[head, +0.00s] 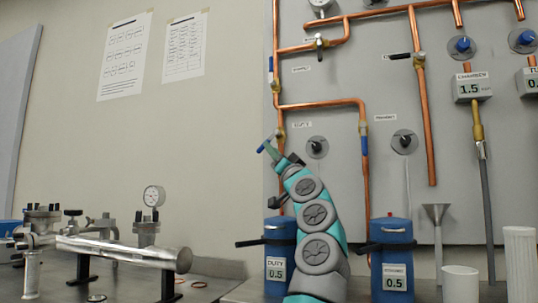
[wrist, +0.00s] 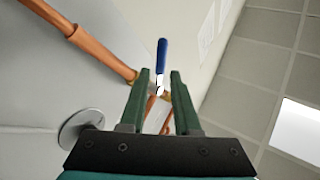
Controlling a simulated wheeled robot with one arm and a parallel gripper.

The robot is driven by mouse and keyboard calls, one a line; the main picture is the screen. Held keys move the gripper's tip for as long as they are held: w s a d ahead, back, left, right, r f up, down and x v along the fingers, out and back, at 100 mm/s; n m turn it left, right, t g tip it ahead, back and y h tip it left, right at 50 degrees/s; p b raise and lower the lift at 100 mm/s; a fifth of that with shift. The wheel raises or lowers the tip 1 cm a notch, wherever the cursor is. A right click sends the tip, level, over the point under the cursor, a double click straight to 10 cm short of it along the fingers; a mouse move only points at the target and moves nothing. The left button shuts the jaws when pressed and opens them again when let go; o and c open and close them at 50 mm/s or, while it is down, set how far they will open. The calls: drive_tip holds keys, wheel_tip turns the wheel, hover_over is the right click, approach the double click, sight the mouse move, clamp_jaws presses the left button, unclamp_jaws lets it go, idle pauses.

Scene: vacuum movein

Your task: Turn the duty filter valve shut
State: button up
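The duty filter valve has a blue lever (head: 264,146) beside the left copper pipe, near a small label only partly readable. The lever is tilted, at an angle to the pipe. In the wrist view the blue lever (wrist: 161,58) points up just past my fingertips, with its metal shank between them. My gripper (head: 274,155) is at the valve; its two green fingers also show in the wrist view (wrist: 160,76). They are apart, with gaps on both sides of the lever. Contact cannot be told. The blue DUTY canister (head: 280,236) reading 0.5 stands below, partly behind my arm.
A second blue lever (head: 364,138) hangs along the standby pipe, and another (head: 271,70) sits higher on the left pipe. A round black knob (head: 317,147) juts from the panel right of my gripper. A metal tube assembly (head: 120,252) lies on the bench at left.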

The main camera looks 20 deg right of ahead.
drive_tip(key=s+d+b, duration=0.1)
drive_tip(key=s+d, duration=0.1)
drive_tip(key=s, duration=0.9)
drive_tip(key=shift+s+b, duration=0.25)
drive_tip(key=shift+b, duration=0.1)
drive_tip(key=shift+r, duration=0.1)
